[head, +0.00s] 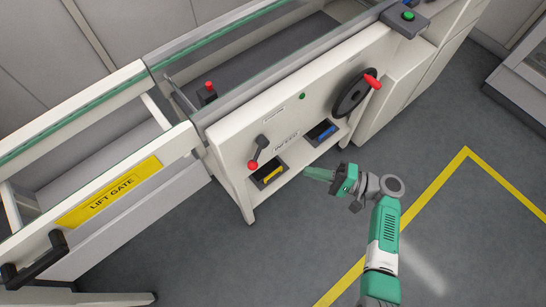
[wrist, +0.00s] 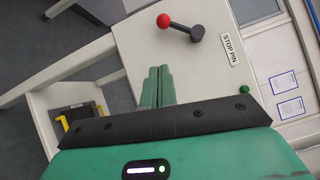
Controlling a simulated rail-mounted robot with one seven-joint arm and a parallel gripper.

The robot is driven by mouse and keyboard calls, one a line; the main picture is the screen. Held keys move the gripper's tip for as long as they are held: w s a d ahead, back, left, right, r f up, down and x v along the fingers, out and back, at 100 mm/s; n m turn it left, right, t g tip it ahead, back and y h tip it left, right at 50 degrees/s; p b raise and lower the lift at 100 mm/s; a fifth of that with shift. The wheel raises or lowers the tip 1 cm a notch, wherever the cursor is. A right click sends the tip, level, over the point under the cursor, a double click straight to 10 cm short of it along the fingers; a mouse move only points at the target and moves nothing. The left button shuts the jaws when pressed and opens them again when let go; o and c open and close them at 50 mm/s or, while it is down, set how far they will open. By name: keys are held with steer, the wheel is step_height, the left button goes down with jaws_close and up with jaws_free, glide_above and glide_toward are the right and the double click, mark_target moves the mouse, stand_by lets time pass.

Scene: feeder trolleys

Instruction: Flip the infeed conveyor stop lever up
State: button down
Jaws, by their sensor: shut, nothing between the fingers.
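The lever I take for the stop lever (head: 261,148) is a short black arm with a red knob, on the white front panel of the machine. In the head view it hangs down from its pivot, the knob lowest. It also shows in the wrist view (wrist: 183,28), beyond the fingertips, beside a label reading STOP PIN (wrist: 231,50). My gripper (head: 307,171) is shut and empty, in front of the panel and to the right of the lever, apart from it. Its closed green fingers also show in the wrist view (wrist: 159,70).
Below the lever, a shelf holds a bin with yellow contents (head: 268,176) and one with blue (head: 321,131). A black handwheel (head: 350,97) with a red handle is to the right. A LIFT GATE sign (head: 110,193) is at left.

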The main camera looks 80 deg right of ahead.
steer(key=shift+s+d+r+m+t+h, duration=0.15)
steer(key=shift+s+d+m+t+h, duration=0.15)
steer(key=shift+s+t+h, duration=0.25)
steer(key=w+a+r+b, duration=0.2)
steer(key=w+b, duration=0.1)
steer(key=w, duration=0.9)
steer(key=shift+w+a, duration=0.2)
steer(key=shift+w, duration=0.15)
